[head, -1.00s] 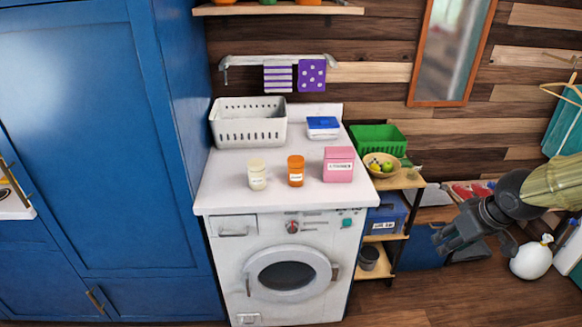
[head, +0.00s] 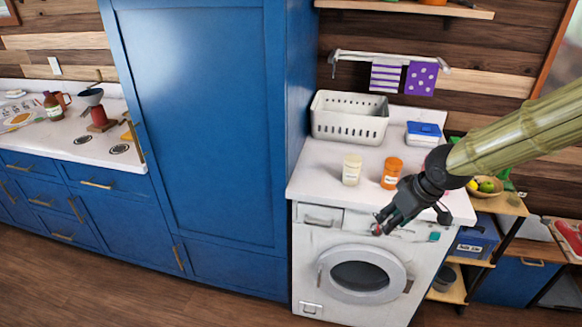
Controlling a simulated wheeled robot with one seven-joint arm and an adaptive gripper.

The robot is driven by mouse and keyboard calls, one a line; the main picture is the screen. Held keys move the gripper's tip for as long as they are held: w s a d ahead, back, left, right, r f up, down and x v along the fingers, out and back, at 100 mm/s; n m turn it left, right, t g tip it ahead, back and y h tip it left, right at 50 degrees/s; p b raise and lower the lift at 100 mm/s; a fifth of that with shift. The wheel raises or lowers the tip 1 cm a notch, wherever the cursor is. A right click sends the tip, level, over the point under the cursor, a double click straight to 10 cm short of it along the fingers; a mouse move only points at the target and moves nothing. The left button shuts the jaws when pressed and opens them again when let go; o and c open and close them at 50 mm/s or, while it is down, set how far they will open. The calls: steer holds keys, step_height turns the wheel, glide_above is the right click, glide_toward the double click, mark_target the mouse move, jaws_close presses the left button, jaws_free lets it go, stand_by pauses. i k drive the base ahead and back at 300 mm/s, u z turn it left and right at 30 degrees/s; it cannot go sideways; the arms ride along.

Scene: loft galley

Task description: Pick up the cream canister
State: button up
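The cream canister (head: 351,170) stands upright on the white counter top (head: 318,178) above the washing machine, left of an orange canister (head: 391,173). My gripper (head: 383,226) is in front of the counter's front edge, lower right of the cream canister and apart from it. Its dark fingers point down and left, and nothing shows between them. The fingers are small and seen at an angle, so how far apart they are is unclear. My arm hides the pink box's place on the counter's right side.
A white basket (head: 349,119) and a blue-lidded container (head: 423,133) stand at the back of the counter. A tall blue cabinet (head: 205,130) borders it on the left. A shelf rack (head: 500,205) with a fruit bowl stands to the right.

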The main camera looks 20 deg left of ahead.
mark_target(352, 162)
steer(key=u, duration=0.25)
steer(key=i, duration=1)
